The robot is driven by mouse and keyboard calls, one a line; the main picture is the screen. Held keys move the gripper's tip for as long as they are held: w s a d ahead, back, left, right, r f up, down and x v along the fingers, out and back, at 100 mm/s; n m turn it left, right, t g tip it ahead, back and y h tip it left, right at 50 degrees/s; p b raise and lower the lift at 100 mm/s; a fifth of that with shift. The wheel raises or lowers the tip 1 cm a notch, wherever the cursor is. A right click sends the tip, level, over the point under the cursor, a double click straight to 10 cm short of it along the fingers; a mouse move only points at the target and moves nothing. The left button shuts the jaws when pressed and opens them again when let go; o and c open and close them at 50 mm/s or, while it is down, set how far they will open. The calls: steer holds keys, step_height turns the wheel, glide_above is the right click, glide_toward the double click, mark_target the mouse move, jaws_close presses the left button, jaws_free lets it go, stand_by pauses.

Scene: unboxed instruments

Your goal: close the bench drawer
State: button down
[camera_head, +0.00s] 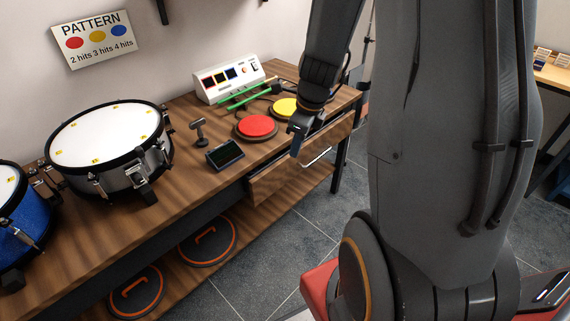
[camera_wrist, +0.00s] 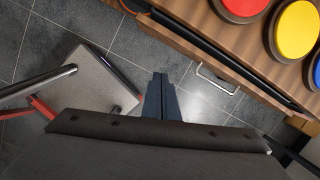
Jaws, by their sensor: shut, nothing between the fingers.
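The bench drawer (camera_head: 272,186) has a wooden front under the right part of the bench top. Its metal handle (camera_head: 318,157) shows to the right of my gripper (camera_head: 296,149), and also in the wrist view (camera_wrist: 215,82). My gripper points down in front of the bench edge and hides part of the drawer front. In the wrist view my gripper's fingers (camera_wrist: 158,80) are together and empty, left of the handle and apart from it. I cannot tell exactly how far out the drawer stands.
The bench top (camera_head: 185,185) holds a red pad (camera_head: 255,126), a yellow pad (camera_head: 284,107), a small dark screen (camera_head: 225,154), a white control box (camera_head: 228,82) and drums (camera_head: 107,140). A stool-like seat (camera_wrist: 92,85) stands on the tiled floor. The floor before the drawer is clear.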

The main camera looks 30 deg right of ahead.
mark_target(279, 162)
steer(key=shift+w+d+f+m+b, duration=0.1)
steer(key=shift+w+f+m+b, duration=0.5)
steer(key=shift+w+f, duration=1)
steer(key=shift+w+f+m+b, duration=0.4)
steer(key=shift+w+f+m, duration=0.45)
steer(key=shift+f, duration=1.4)
steer(key=shift+w+d+f+m+b, duration=0.1)
steer(key=shift+w+f+m+b, duration=0.5)
steer(key=shift+w+f, duration=1)
steer(key=shift+s+f, duration=0.3)
steer(key=p, duration=0.1)
steer(key=w+p, duration=0.1)
steer(key=shift+w+a+r+p, duration=0.15)
steer(key=shift+w+a+p, duration=0.1)
steer(key=shift+a+p, duration=0.1)
steer(key=shift+w+a+p, duration=0.15)
steer(key=shift+w+p, duration=0.25)
steer(key=shift+w, duration=0.05)
